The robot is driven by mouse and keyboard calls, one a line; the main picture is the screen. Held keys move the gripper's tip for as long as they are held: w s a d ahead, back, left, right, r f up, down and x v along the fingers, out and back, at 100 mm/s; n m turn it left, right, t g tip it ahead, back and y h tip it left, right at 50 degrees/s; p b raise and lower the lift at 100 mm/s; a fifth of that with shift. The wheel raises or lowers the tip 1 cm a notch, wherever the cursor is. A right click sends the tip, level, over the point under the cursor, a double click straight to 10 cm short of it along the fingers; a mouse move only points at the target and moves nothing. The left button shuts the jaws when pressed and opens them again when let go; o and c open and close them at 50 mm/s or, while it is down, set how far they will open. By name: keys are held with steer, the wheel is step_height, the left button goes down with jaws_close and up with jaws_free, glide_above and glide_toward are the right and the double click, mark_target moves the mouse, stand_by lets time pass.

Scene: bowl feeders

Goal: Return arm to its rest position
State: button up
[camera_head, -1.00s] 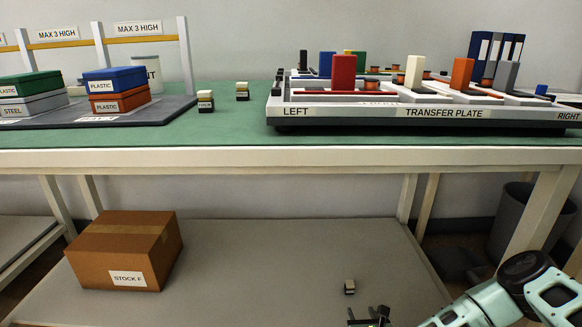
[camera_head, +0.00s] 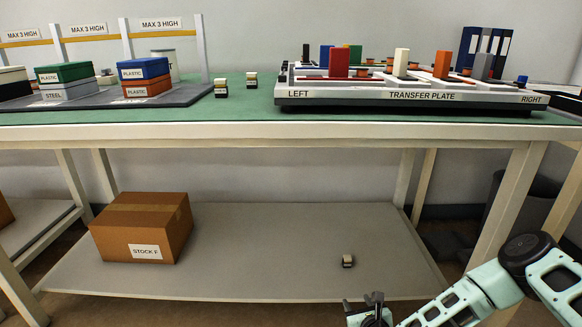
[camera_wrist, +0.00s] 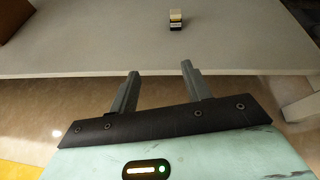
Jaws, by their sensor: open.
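My gripper (camera_head: 363,303) is low in the head view, in front of the lower shelf's front edge. In the wrist view my gripper (camera_wrist: 158,80) has its two fingers apart with nothing between them. A small block with a pale top and dark base (camera_head: 347,261) stands on the lower shelf beyond the fingers, apart from them. It also shows at the top of the wrist view (camera_wrist: 176,19). My arm (camera_head: 470,295) reaches in from the lower right.
The lower shelf (camera_head: 280,250) bears a brown STOCK F box (camera_head: 142,228) at left; its middle is bare. Above are the green tabletop (camera_head: 240,114), the transfer plate (camera_head: 410,98) and stacked bins (camera_head: 145,78). A table leg (camera_head: 510,200) stands near my arm.

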steer(key=s+a+r+n+g+y, duration=0.35)
steer(key=a+r+n, duration=0.25)
steer(key=r+n, duration=0.45)
steer(key=s+a+r+n+g+y, duration=0.2)
steer(key=s+a+r+n+g, duration=0.4)
steer(key=n, duration=0.7)
steer(key=s+d+r+n+g+h+p, duration=0.1)
steer(key=s+d+r+n+g+h, duration=0.2)
steer(key=s+r+n, duration=0.75)
steer(key=s+d+r+n+g+h+p, duration=0.1)
steer(key=s+d+r+n+h, duration=0.25)
steer(key=s+r+n, duration=0.65)
steer(key=s+r+m+p, duration=0.3)
steer(key=r+p, duration=3.5)
steer(key=r, duration=0.1)
steer(key=shift+d+r, duration=0.2)
steer(key=shift+d, duration=0.1)
